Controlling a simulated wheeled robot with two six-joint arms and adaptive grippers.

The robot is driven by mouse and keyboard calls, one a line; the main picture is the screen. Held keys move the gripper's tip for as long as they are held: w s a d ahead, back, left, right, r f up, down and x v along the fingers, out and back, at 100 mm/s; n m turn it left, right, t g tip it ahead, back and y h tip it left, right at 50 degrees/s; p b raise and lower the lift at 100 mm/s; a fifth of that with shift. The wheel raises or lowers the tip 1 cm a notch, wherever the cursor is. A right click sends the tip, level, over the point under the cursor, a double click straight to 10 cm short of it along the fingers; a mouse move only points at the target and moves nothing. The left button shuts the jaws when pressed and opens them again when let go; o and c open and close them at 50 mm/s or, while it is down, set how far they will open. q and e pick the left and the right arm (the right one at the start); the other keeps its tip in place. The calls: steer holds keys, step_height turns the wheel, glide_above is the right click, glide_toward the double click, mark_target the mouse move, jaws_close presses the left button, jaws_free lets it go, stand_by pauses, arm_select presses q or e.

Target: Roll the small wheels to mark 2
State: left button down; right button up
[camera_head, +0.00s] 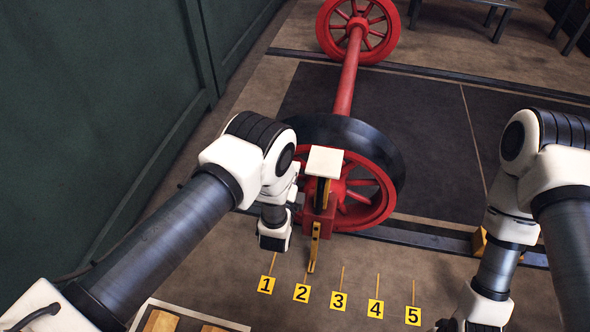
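The small wheels are a red spoked wheelset on a red axle (348,75). Its near wheel (384,190) has a dark tyre and stands at the near rail; its far wheel (378,30) is at the top. A red block with a white square top (325,161) and a brass pointer (314,247) sits at the near wheel's front. The pointer's lower end is just above the plate for mark 2 (302,293). My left gripper (273,240) points down just left of the red block; its fingers are not clear. My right gripper (462,322) is at the bottom edge, partly cut off.
Yellow plates for mark 1 (266,285), mark 3 (338,301), mark 4 (375,308) and mark 5 (413,316) lie in a row on the floor. A green wall (90,110) stands close on the left. A yellow block (479,241) shows beside my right arm at the near rail (425,237).

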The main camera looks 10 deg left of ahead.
arm_select(q)
steer(key=shift+a, duration=0.7)
stand_by(1.0)
steer(key=c, duration=1.9)
jaws_free()
steer(key=o, duration=0.5)
